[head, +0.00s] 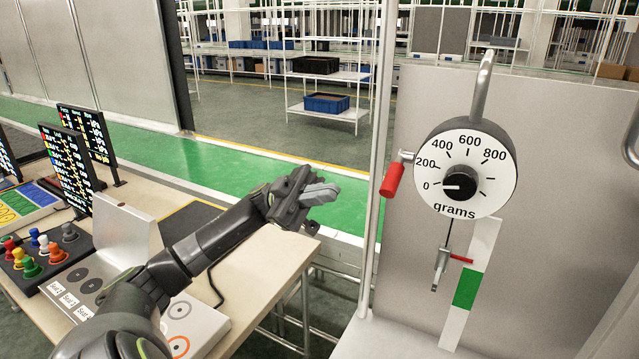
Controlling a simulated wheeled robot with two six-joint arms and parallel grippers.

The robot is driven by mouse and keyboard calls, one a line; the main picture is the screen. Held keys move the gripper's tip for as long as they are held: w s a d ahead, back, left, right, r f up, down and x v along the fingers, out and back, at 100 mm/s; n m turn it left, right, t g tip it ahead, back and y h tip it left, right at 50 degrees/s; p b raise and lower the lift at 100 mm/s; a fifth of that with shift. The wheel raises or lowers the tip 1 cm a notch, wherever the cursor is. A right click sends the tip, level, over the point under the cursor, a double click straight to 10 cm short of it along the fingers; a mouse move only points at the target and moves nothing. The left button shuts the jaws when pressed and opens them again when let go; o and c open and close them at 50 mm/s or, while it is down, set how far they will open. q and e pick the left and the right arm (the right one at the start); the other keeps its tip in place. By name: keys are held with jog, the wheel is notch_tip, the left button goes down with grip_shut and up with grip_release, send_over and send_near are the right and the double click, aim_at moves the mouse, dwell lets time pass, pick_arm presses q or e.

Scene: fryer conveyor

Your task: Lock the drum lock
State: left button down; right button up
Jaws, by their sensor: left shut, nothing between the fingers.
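A lever with a red grip (393,179) hangs at the left side of the round dial scale (480,150), beside an upright metal post. Its grip points downward. I cannot tell for certain whether it is the drum lock. A smaller clasp with a thin red handle (461,259) hangs below the dial, in front of a white and green strip. My left gripper (322,193) is shut and empty, left of the red grip and clearly apart from it. My right gripper is out of view.
The metal post (378,120) stands between my left gripper and the dial. A table (262,290) at the lower left carries several coloured knobs (38,252), small screens (70,165) and a white panel. A grey plate (560,200) backs the dial.

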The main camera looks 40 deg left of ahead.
pick_arm(q)
jog(key=p, duration=0.4)
send_near(385, 181)
jog(key=x, duration=0.2)
jog(key=w+x, duration=0.1)
jog(key=x, duration=0.1)
jog(key=shift+d, duration=0.35)
jog(key=shift+d+r, duration=0.2)
jog(key=shift+d, duration=0.4)
jog(key=shift+n, duration=0.3)
